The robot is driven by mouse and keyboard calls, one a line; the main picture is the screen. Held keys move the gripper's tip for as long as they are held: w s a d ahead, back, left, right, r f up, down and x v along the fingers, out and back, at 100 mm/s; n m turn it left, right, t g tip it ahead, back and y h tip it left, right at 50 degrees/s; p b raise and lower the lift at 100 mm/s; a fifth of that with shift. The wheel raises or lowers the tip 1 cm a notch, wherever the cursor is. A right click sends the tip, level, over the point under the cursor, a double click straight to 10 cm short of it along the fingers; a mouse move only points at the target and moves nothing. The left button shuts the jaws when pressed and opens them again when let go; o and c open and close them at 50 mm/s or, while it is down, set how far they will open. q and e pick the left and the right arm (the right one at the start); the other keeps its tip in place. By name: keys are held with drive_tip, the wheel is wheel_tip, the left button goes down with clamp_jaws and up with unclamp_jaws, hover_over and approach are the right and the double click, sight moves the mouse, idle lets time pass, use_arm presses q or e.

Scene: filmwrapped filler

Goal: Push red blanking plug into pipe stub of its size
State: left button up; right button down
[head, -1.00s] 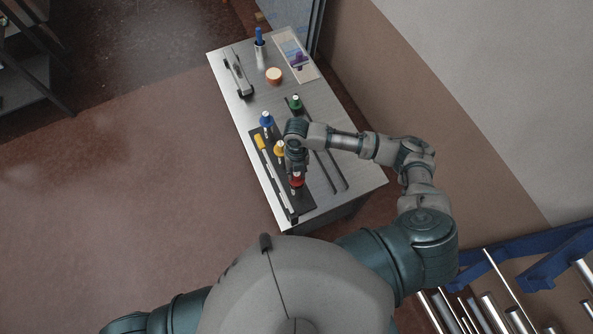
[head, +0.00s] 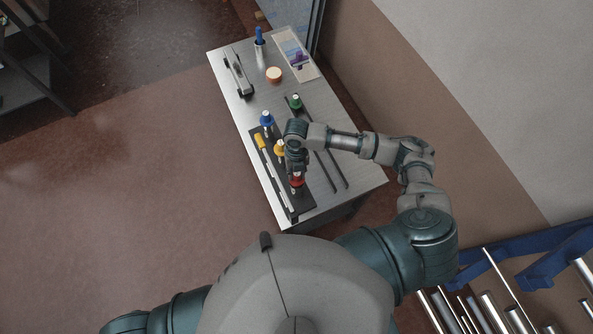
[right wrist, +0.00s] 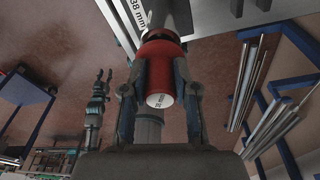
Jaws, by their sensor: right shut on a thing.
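The red blanking plug (head: 297,182) is at the near end of the dark board (head: 305,200) on the metal table. My right gripper (head: 296,174) is over it from above. In the right wrist view the gripper's two fingers (right wrist: 160,85) are shut on the red plug (right wrist: 159,62), whose white lettered end faces the camera. The plug is in line with a grey metal pipe stub (right wrist: 176,14) and meets its end; how deep it sits is hidden. Beside the stub is a "38 mm" label. My left gripper (right wrist: 103,78) shows far off in the wrist view, fingers apart and empty.
Blue (head: 266,119), yellow (head: 279,148) and green (head: 296,102) plugs stand farther back. A yellow-headed bar (head: 261,143) lies along the board's left side. Dark rods (head: 327,171) lie to the right.

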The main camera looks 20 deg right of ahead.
drive_tip(key=shift+f+b, duration=0.6)
drive_tip(key=shift+f, duration=0.8)
drive_tip(key=shift+c, duration=1.6)
unclamp_jaws()
drive_tip(key=shift+r, duration=0.15)
wheel_tip(320, 180, up, 3)
drive_tip(key=p, duration=0.3)
drive_tip(key=shift+r+p, duration=0.35)
drive_tip(key=shift+r, duration=2.05)
